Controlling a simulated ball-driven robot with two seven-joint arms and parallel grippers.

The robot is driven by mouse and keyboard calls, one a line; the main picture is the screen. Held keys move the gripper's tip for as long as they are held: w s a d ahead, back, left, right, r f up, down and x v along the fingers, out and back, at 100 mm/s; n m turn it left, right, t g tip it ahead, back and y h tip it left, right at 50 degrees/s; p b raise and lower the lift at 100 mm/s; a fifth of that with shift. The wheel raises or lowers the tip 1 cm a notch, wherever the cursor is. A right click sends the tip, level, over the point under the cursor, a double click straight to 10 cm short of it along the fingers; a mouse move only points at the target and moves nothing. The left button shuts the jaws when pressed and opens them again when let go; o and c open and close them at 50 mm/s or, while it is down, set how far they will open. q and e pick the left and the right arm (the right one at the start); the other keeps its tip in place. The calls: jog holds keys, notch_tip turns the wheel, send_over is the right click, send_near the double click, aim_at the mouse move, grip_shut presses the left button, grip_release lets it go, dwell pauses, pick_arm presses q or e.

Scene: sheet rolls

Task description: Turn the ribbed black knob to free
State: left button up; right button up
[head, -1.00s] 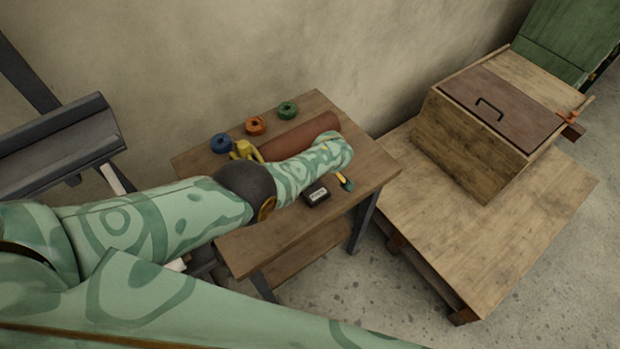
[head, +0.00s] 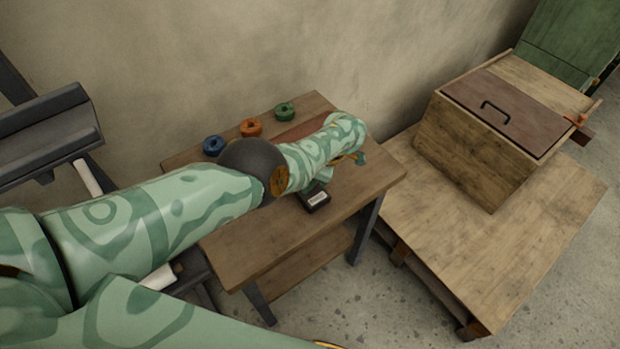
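I cannot make out a ribbed black knob in the head view. My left arm reaches in from the left over the small wooden table (head: 245,255), with its dark elbow joint above the table's left half. Its forearm ends over the table's right half. Small yellow and teal parts, which look like my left gripper (head: 350,160), show just below the forearm's end. They are mostly hidden, so open or shut does not show. My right gripper is not in view; only a green patterned arm part shows along the bottom.
Blue (head: 213,145), orange (head: 251,128) and green (head: 285,112) rings stand along the table's back. A reddish-brown roll (head: 297,132) is mostly covered by my forearm. A small black labelled box (head: 316,199) lies near it. Right is a wooden box (head: 470,150) on a low platform (head: 515,245); left, a grey trough (head: 45,130).

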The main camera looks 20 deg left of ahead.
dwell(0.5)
pick_arm(q)
jog(key=o, duration=1)
jog(key=p+v, duration=0.6)
jog(key=v, duration=1)
jog(key=shift+r, duration=0.15)
